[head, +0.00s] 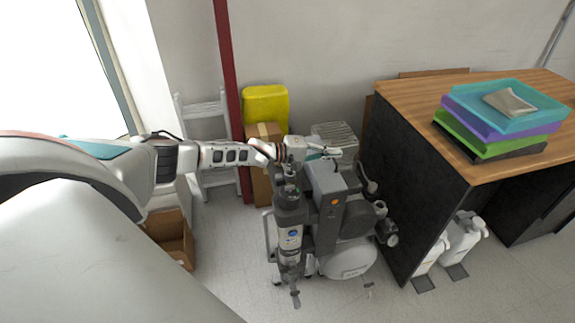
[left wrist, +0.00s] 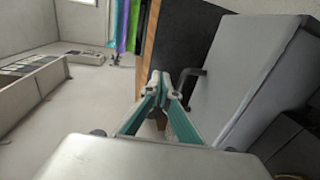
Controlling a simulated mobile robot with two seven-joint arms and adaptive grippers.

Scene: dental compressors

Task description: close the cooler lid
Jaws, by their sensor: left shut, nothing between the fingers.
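No cooler or lid can be told for sure in either view. A grey box-shaped housing (head: 327,190) stands upright on the compressor unit, in the middle of the head view. A large grey box surface (left wrist: 245,70) fills the right of the left wrist view; I cannot tell whether it is the same housing. My left gripper (head: 328,150) is above and behind the compressor unit, small and partly lost against it. In the left wrist view its teal fingers (left wrist: 160,84) meet at the tips, empty, beside a dark handle-like bar (left wrist: 190,76). My right gripper is not in view.
A wood-topped table (head: 420,95) with black sides stands at right, bearing stacked coloured trays (head: 545,100). An open carton (head: 172,236) is on the floor at left.

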